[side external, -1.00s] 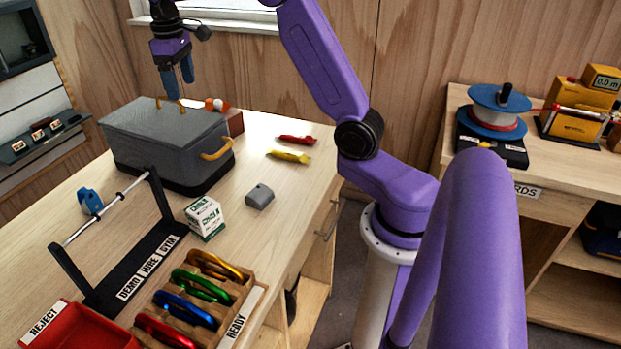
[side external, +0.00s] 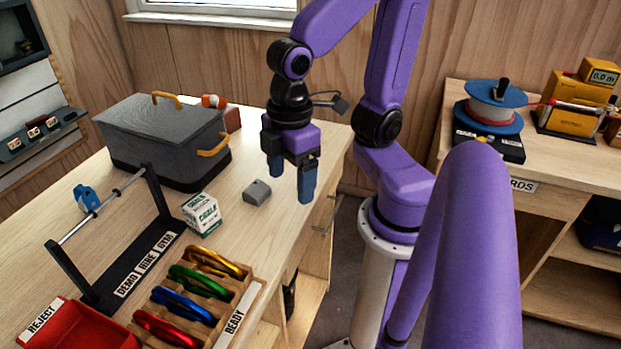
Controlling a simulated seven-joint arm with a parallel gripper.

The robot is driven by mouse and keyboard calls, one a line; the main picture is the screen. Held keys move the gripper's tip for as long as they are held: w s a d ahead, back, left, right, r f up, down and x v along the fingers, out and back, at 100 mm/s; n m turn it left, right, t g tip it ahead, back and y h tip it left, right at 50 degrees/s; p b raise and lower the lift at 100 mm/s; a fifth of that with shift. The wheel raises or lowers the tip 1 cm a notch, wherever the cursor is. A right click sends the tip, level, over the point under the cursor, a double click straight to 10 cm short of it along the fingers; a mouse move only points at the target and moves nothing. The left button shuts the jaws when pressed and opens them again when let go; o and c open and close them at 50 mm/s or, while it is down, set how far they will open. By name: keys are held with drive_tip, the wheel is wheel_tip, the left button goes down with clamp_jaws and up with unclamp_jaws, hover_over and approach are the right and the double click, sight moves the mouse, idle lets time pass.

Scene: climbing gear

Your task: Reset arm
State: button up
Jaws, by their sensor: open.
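My gripper (side external: 291,183) points down with its two blue fingers apart and nothing between them. It hangs above the right part of the wooden bench (side external: 235,265), right of the grey lidded box and beyond the small grey block. My purple arm is folded, with its wrist near the middle of the view. The red and yellow pieces seen on the bench earlier are hidden behind the gripper.
A grey box (side external: 165,135) with yellow handles stands at the back. A small grey block (side external: 257,192) and a chalk carton (side external: 202,213) lie nearer. In front are a black bar stand (side external: 135,262), a READY rack (side external: 240,300) with several carabiners and a red REJECT tray (side external: 75,328).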

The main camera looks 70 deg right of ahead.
drive_tip(key=s, duration=0.1)
drive_tip(key=s+d+f, duration=0.1)
drive_tip(key=s, duration=0.1)
drive_tip(key=shift+s+d+f+n, duration=0.1)
drive_tip(key=shift+d+f+n, duration=0.1)
drive_tip(key=shift+n, duration=0.2)
